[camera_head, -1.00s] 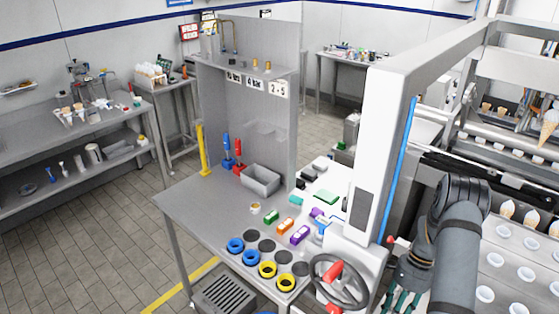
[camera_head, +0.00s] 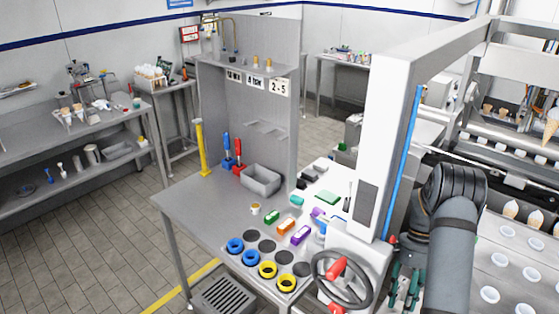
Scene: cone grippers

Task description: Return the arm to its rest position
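My arm (camera_head: 455,195) is folded at the right side of the head view, in front of the machine with the cone trays. My gripper (camera_head: 404,288) hangs low, just right of the handwheel. Its teal fingers show partly below the forearm, and the rest is hidden behind the arm. I cannot tell how far its fingers are apart. No object shows in it.
The dark handwheel (camera_head: 342,279) with red grips stands close left of my gripper. The white column (camera_head: 377,150) with a blue strip rises behind it. The steel bench (camera_head: 190,208) holds blue and yellow rings, small coloured blocks and a grey bin (camera_head: 261,180). Floor at left is clear.

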